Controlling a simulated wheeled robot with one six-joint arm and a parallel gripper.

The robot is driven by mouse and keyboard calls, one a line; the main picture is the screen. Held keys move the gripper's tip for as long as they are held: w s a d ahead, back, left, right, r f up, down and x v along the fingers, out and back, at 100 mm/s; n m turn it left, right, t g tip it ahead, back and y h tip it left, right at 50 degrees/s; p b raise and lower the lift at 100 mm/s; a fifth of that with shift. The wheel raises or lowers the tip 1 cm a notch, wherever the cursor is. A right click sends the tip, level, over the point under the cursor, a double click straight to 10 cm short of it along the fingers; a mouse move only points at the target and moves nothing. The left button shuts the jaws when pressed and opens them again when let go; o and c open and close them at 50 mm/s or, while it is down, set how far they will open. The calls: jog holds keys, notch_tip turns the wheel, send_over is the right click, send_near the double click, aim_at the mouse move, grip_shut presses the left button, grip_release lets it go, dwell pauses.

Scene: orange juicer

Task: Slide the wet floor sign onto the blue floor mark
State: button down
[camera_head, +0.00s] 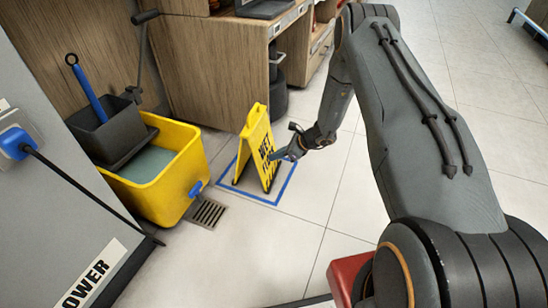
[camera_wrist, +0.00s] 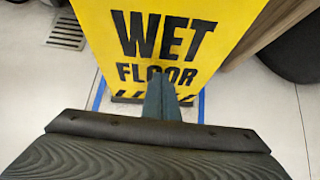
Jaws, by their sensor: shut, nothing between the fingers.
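The yellow wet floor sign (camera_head: 256,142) stands upright as an A-frame in the head view. Its base appears within the blue floor mark (camera_head: 283,190), a square outline on the tiles. My gripper (camera_head: 290,153) is at the sign's right-hand face, with the fingers together. In the wrist view the sign's lettered face (camera_wrist: 165,45) fills the upper middle, and my gripper's closed fingers (camera_wrist: 161,85) point at its lower part. Whether they touch it I cannot tell. Blue lines of the mark (camera_wrist: 203,107) show on both sides of the sign; part of the outline is hidden behind it.
A yellow mop bucket (camera_head: 165,190) stands left of the sign, beside a floor drain (camera_head: 207,213). A wooden counter (camera_head: 215,75) is behind. A grey cabinet marked POWER (camera_head: 60,210) is at the left. Tiled floor to the right is open.

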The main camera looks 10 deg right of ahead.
jog(key=shift+d, duration=0.1)
jog(key=s+d+f+p+v, duration=0.1)
jog(key=p+v, duration=0.4)
jog(key=v, duration=0.7)
jog(key=shift+s+d+f, duration=0.2)
jog(key=shift+d, duration=0.3)
